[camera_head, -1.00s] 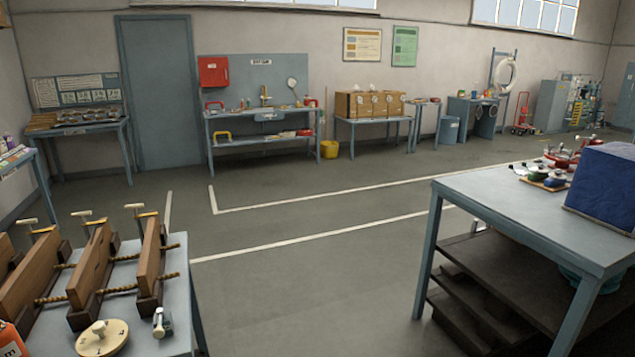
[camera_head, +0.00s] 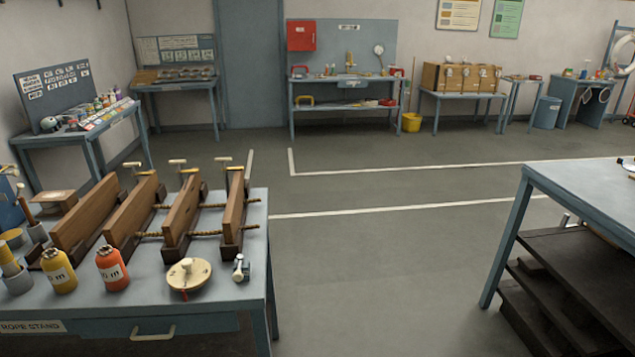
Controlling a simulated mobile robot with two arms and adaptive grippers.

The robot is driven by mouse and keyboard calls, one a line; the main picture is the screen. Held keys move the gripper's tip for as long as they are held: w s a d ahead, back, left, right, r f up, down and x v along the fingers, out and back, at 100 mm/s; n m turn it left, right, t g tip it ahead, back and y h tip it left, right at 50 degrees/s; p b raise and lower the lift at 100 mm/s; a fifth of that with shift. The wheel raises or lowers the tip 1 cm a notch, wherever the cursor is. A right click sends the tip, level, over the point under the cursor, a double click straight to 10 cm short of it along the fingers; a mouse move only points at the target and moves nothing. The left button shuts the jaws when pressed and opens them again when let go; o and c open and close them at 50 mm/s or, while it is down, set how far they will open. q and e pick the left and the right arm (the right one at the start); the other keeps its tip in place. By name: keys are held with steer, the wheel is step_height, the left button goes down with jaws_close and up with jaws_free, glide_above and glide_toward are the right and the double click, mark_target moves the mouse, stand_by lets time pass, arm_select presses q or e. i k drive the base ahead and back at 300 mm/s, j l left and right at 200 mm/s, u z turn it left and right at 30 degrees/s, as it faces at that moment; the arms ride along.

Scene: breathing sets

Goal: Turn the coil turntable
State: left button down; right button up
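A round cream disc (camera_head: 188,275) with dark marks and a small knob lies on the near table at lower left, close to its front right corner. It looks like the coil turntable, but I cannot be sure. A small metal fitting (camera_head: 240,268) stands just right of it. An orange bottle (camera_head: 112,270) and a yellow bottle (camera_head: 58,272) stand to its left. Neither of my grippers is in view.
The near table (camera_head: 220,310), labelled rope stand, carries upright wooden boards (camera_head: 130,210) with ropes running between them. Another table (camera_head: 590,195) stands at right over dark steps (camera_head: 560,280). The floor between the two tables is clear.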

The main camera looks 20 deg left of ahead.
mark_target(189, 275)
steer(key=j+u, duration=0.15)
steer(key=u, duration=1.1)
